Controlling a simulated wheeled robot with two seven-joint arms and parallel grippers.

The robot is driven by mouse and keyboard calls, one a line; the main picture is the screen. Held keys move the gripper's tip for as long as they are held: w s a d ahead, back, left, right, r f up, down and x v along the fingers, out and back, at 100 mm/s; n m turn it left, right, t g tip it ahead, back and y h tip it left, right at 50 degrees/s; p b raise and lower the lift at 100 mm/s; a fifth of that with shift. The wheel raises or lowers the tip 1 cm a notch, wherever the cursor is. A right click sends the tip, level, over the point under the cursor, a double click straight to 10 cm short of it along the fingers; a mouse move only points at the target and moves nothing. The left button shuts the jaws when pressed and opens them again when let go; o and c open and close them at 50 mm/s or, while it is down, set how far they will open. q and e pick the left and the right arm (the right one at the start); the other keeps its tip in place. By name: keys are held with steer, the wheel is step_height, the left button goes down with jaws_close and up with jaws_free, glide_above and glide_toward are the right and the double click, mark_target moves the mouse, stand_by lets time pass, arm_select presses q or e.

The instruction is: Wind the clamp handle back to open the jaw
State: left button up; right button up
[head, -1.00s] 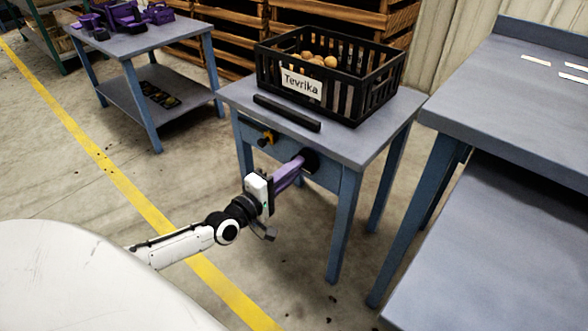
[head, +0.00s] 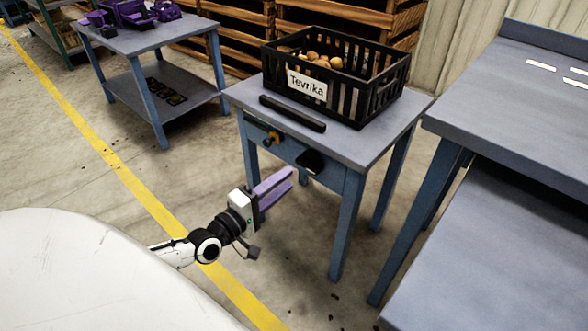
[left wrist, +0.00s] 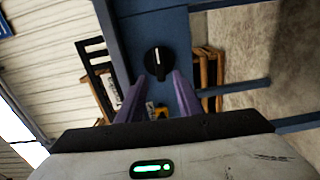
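A black round knob (head: 310,161) sits on the front of the blue table. It shows face-on in the left wrist view (left wrist: 157,61), with a pale pointer line on it. It is the only handle-like part near my gripper; I cannot tell whether it is the clamp handle. A long black bar (head: 292,113) lies along the table's front edge; no jaw gap can be made out. My left gripper (head: 290,175) has purple fingers, open and empty, apart from the knob and in front of it. In the left wrist view the fingertips (left wrist: 159,76) point at the knob. My right gripper is out of view.
A black crate (head: 345,103) labelled Tevrika, with potatoes, stands on the table top. A small yellow and black part (head: 272,138) is on the table front, left of the knob. A higher grey-blue bench (head: 500,110) is at the right. The floor around my left gripper is clear.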

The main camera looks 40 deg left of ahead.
arm_select(q)
steer(key=s, duration=0.4)
steer(key=shift+a+p, duration=0.2)
steer(key=shift+p, duration=0.1)
